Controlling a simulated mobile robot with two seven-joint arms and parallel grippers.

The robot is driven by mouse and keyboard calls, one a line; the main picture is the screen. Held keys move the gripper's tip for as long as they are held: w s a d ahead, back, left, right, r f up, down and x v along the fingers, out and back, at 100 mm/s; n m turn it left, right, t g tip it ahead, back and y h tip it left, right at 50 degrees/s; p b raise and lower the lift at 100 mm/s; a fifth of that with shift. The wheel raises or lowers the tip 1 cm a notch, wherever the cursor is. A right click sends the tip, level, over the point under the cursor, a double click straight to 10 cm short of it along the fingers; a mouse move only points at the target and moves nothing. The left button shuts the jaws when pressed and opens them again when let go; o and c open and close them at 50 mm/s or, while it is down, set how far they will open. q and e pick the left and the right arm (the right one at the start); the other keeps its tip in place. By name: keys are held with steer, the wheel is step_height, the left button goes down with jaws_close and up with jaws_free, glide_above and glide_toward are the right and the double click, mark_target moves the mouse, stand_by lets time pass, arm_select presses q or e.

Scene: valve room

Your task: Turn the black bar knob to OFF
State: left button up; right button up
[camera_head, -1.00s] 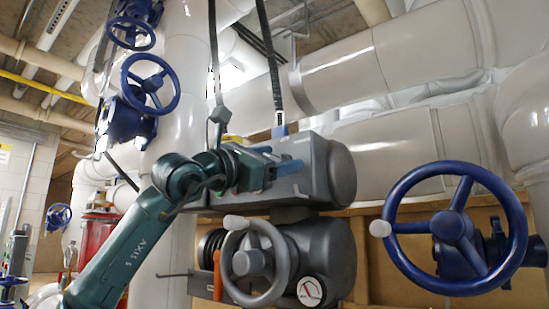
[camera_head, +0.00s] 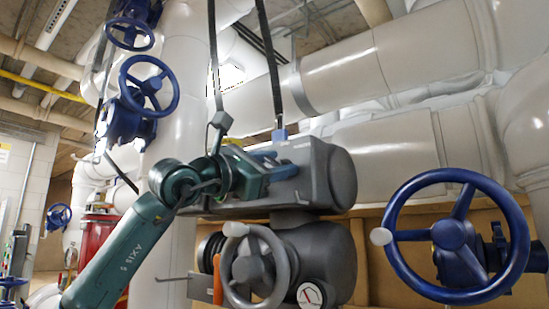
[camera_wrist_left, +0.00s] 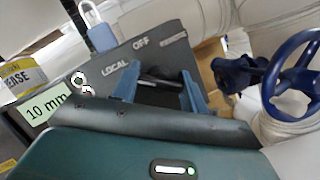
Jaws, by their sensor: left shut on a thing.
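The black bar knob (camera_wrist_left: 161,79) shows in the left wrist view on the dark face of a grey actuator housing (camera_head: 330,175). Labels LOCAL and OFF are printed beyond it, with a third label to the right too blurred to read. My left gripper (camera_wrist_left: 160,88) has its two blue fingers on either side of the knob and is shut on it. In the head view my left gripper (camera_head: 275,165) is against the housing and hides the knob. Which label the bar points to I cannot tell. My right gripper is not in view.
A grey handwheel (camera_head: 255,268) and a gauge (camera_head: 311,294) sit below the housing. A large blue handwheel (camera_head: 456,236) is at the right. A blue padlock (camera_wrist_left: 102,37) and a 10 mm label (camera_wrist_left: 47,107) are near the knob. Black cables (camera_head: 268,70) hang from above.

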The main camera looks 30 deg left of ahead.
arm_select(q)
steer(key=shift+r+m+h+p, duration=0.25)
steer(key=shift+m+h+p, duration=0.15)
steer(key=shift+m+p, duration=0.1)
steer(key=m+g+p, duration=0.1)
steer(key=m+p, duration=0.2)
steer(key=shift+g+h, duration=0.3)
steer(key=m+p, duration=0.2)
steer(key=m+g+p, duration=0.1)
steer(key=m+p, duration=0.1)
steer(key=shift+g+h, duration=0.3)
steer(key=shift+m+p, duration=0.4)
steer(key=shift+m, duration=0.1)
steer(key=shift+m+g+p, duration=0.4)
steer(key=shift+m+p, duration=0.2)
steer(key=shift+f+m+p, duration=0.1)
steer(key=shift+m+p, duration=0.35)
steer(key=shift+m, duration=0.05)
steer(key=shift+f+m+g, duration=0.15)
steer(key=shift+m+g, duration=0.15)
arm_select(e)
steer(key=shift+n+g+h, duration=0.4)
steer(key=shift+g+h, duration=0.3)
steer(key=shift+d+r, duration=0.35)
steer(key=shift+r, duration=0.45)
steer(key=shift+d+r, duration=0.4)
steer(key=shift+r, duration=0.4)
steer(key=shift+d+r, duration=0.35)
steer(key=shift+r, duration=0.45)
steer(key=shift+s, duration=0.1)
